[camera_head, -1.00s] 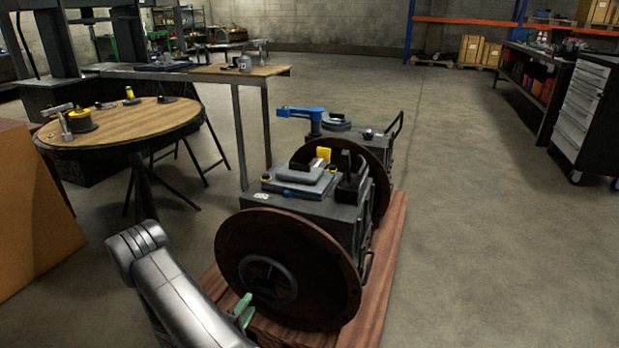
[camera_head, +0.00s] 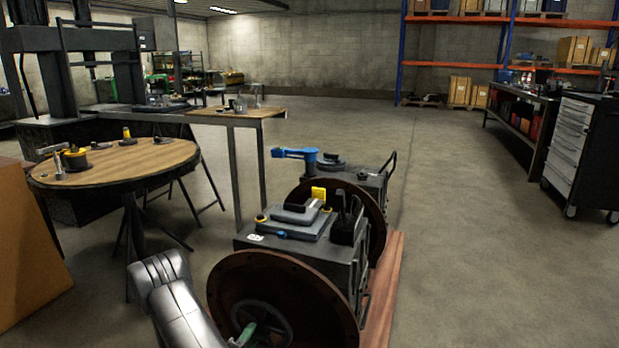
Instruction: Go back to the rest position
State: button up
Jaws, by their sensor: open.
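My silver arm rises at the bottom of the head view, left of the diesel unit. A green finger part of my gripper (camera_head: 244,336) shows low in front of the round brown flange (camera_head: 232,285); the rest of the gripper is hidden behind the arm or below the frame. Nothing is seen held in it. The grey diesel unit (camera_head: 345,258) carries a grey block with yellow and black parts on top, and a blue tool (camera_head: 296,153) at its far end. I cannot tell whether the gripper touches the flange.
A round wooden table (camera_head: 100,178) with small parts stands left. A brown box (camera_head: 25,250) is at the left edge. A workbench (camera_head: 238,113) stands behind. A grey drawer cabinet (camera_head: 572,145) is at right. The floor to the right is clear.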

jog(key=p+v, duration=0.3)
jog(key=v, duration=1.1)
jog(key=b+x, duration=0.3)
jog(key=x, duration=1.1)
jog(key=shift+w+d, duration=0.1)
jog(key=shift+w, duration=0.15)
jog(key=shift+s+m+b, duration=0.1)
jog(key=shift+m+b, duration=0.2)
jog(key=shift+m, duration=0.6)
jog(key=m+b, duration=0.1)
jog(key=m, duration=0.4)
jog(key=shift+r, duration=0.2)
